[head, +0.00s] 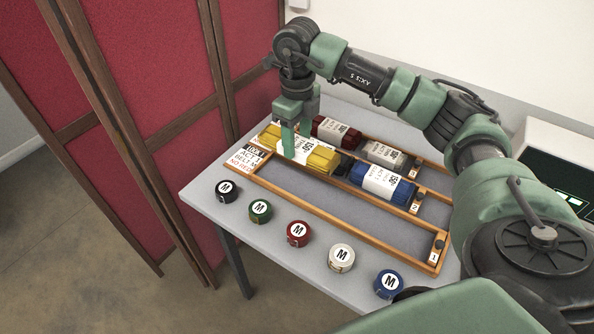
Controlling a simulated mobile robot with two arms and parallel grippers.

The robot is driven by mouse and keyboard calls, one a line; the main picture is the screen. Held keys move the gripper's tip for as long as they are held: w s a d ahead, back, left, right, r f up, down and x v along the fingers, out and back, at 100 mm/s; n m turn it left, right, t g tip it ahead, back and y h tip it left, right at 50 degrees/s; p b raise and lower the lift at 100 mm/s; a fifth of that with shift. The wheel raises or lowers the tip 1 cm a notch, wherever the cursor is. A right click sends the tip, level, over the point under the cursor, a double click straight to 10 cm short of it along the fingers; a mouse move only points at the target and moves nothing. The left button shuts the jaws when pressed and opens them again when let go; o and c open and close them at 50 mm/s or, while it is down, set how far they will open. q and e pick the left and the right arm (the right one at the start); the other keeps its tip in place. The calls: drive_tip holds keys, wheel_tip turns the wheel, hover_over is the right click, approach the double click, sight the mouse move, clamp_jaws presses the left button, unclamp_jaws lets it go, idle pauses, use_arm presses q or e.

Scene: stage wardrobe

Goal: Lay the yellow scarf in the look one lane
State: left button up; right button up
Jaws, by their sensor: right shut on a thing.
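My right gripper (297,140) is shut on the yellow scarf (322,158), a rolled bundle with a white paper band. The fingers come down from above over its band and hide part of it. The scarf is over the left end of the wooden rack (330,218); I cannot tell whether it touches the rack. The front lane, tagged 1 at its right end (434,257), is bare along its visible length. The blue scarf (400,190) lies in the lane tagged 2. My left gripper is not in view.
A dark red roll (323,124) and a grey roll (383,152) lie in the back lane. A printed card (243,162) sits at the rack's left end. Several round belts marked M, including a red one (299,234), line the table's (272,257) front. A red folding screen (150,100) stands left.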

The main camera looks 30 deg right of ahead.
wheel_tip(320, 180, down, 6)
drive_tip(key=shift+f+p, duration=0.2)
drive_tip(key=shift+p, duration=0.25)
wheel_tip(320, 180, down, 4)
drive_tip(key=shift+p, duration=0.35)
drive_tip(key=shift+f, duration=0.3)
drive_tip(key=shift+f, duration=0.15)
drive_tip(key=o, duration=1.1)
